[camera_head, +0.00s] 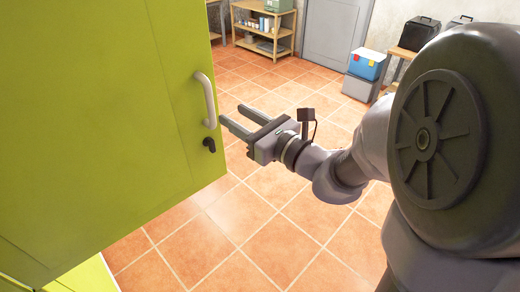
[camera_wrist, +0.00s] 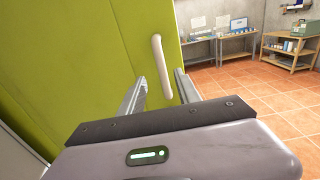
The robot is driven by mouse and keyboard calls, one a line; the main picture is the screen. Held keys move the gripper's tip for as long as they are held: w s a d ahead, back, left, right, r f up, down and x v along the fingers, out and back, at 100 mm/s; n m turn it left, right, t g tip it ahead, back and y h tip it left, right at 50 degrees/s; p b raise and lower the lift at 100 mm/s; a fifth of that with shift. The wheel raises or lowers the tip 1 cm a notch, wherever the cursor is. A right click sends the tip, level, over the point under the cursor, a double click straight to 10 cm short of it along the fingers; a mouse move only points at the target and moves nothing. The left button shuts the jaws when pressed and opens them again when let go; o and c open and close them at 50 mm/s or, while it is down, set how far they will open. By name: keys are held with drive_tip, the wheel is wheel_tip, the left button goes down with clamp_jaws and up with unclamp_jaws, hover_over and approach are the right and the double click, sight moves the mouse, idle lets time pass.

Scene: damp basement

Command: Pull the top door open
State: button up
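The top door (camera_head: 100,120) is a large yellow-green panel filling the left of the head view; it also fills the left of the wrist view (camera_wrist: 80,60). A pale upright bar handle (camera_head: 209,100) is near its right edge, with a small black latch or knob (camera_head: 209,144) below. My gripper (camera_head: 231,115) is open and empty, its two fingers pointing at the door just right of the handle. In the wrist view the handle (camera_wrist: 161,66) appears between the spread fingers. The fingers do not grip it; whether they reach around it I cannot tell.
A lower yellow-green panel (camera_head: 90,277) shows under the door. Tiled floor (camera_head: 270,225) is clear to the right. Farther back are a wooden shelf (camera_head: 264,43), a grey door (camera_head: 335,28) and a blue-and-red cooler (camera_head: 367,64) on a grey box (camera_head: 360,88).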

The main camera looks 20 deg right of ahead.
drive_tip(key=b+v, duration=0.4)
drive_tip(key=v, duration=0.2)
drive_tip(key=shift+s, duration=0.4)
drive_tip(key=shift+d+f, duration=0.1)
drive_tip(key=shift+d, duration=0.1)
drive_tip(key=s+a+f+n+g+b, duration=0.3)
drive_tip(key=s+a+f+n+g, duration=0.75)
drive_tip(key=n, duration=0.35)
drive_tip(key=s+d+f+n+h, duration=0.4)
drive_tip(key=s+d+n+h, duration=0.1)
drive_tip(key=n, duration=0.7)
drive_tip(key=shift+s+f+h+b, duration=0.4)
drive_tip(key=shift+s+h, duration=0.15)
drive_tip(key=shift+h, duration=0.15)
drive_tip(key=shift+t, duration=0.25)
